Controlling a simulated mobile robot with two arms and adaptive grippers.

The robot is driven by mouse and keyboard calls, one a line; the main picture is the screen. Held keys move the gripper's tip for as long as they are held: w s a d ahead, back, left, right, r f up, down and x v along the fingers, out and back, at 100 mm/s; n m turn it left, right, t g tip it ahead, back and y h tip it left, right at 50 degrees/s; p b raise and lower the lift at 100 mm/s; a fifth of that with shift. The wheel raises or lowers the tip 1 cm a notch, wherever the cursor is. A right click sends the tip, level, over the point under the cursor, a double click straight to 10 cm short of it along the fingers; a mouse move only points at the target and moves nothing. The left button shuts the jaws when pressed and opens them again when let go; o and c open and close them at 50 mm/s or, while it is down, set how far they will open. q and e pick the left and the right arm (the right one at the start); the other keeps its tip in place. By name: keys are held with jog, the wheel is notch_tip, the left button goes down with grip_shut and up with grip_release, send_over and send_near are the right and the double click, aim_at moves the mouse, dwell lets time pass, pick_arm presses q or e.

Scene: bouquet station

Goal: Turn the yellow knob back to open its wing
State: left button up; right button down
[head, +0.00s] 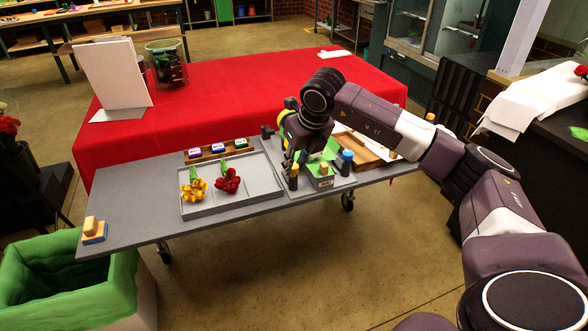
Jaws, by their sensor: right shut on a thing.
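A small grey fixture (322,182) with a label on its front stands on the right part of the grey table. The yellow knob (293,171) is on its left side and a blue knob (347,156) on its right. Green surface shows between them, partly hidden by my arm; I cannot make out how each wing stands. My right gripper (291,162) points down at the fixture's left side and is shut on the yellow knob. Its fingertips are small and partly hidden. My left gripper is not in view.
A grey tray (229,207) left of the fixture holds a yellow flower (194,188) and a red flower (228,180). A wooden rack (217,153) with stamps stands behind it. A wooden tray (368,150) lies right. The table's left part is clear except a stamp-like block (94,230).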

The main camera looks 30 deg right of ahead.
jog(key=n+y, duration=0.1)
jog(key=n, duration=0.2)
jog(key=shift+d+n, duration=0.15)
jog(key=shift+n, duration=0.15)
jog(key=shift+w+d+n+g+y, duration=0.1)
jog(key=shift+n+g+y, duration=0.45)
jog(key=shift+n, duration=0.95)
jog(key=shift+t+y, duration=0.25)
jog(key=c, duration=1.7)
grip_release()
jog(key=shift+o, duration=0.2)
jog(key=v, duration=1.2)
jog(key=shift+w, duration=0.1)
